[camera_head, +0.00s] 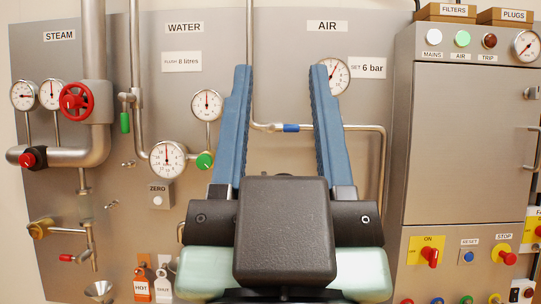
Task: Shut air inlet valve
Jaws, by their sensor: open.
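The AIR label (327,26) is at the upper middle of the steel panel. Below it, a thin air pipe (345,127) comes down, bends and runs to the right. A small blue handle (291,127) lies level, in line with this pipe; it looks like the air valve's lever. My gripper (280,70) is open and empty, its two long blue fingers pointing up and away. The blue handle shows between the fingers in the picture, but I cannot tell how far in front of it they are. The right finger partly covers the pipe and the air gauge (333,76).
On the left are a red steam handwheel (74,101), a green water handle (125,122), a green knob (204,161) and several gauges. A grey control cabinet (460,130) stands out on the right. Bottles (143,280) hang at lower left.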

